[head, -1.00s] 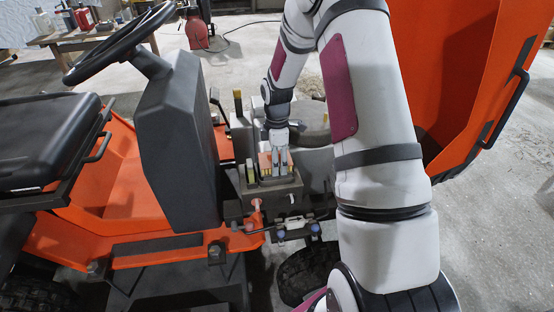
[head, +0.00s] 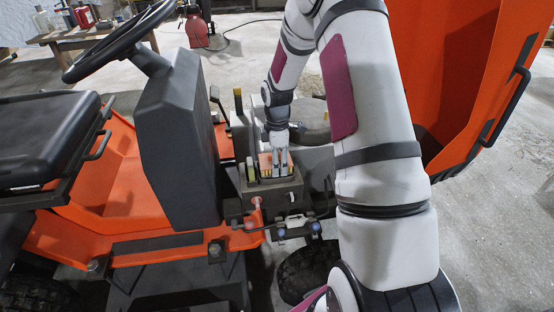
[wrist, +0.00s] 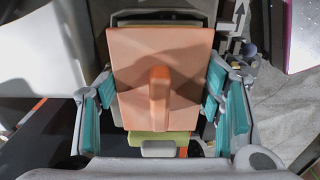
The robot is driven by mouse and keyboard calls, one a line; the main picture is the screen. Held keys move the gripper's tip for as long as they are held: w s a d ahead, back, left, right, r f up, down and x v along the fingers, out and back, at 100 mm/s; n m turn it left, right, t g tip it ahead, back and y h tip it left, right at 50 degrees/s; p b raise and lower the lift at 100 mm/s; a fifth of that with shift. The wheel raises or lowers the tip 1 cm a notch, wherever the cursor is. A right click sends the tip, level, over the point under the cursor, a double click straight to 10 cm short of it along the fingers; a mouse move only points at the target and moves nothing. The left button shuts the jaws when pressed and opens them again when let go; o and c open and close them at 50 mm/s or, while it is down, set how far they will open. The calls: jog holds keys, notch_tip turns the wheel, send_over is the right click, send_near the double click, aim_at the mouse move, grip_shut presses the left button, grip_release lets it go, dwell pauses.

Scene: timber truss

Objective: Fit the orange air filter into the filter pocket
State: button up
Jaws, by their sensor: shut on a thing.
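The orange air filter (wrist: 160,80), a flat block with a raised grip tab, fills the middle of the wrist view. In the head view a small part of it (head: 265,161) shows at my fingers. My gripper (head: 280,163) is shut on the filter, with its teal finger pads on either side in the wrist view. The filter is over or partly in the dark open box (head: 274,191) on the orange machine. I take this box for the filter pocket. The filter's lower part is hidden, so I cannot tell how deep it sits.
Yellow-green pieces stand at the box's left; a green piece (wrist: 160,137) shows below the filter in the wrist view. The dark console (head: 180,145) and steering wheel (head: 120,42) stand left. A raised orange hood (head: 455,75) rises at right.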

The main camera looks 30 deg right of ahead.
jog(key=shift+f, duration=0.4)
jog(key=o, duration=1.3)
jog(key=shift+r, duration=0.15)
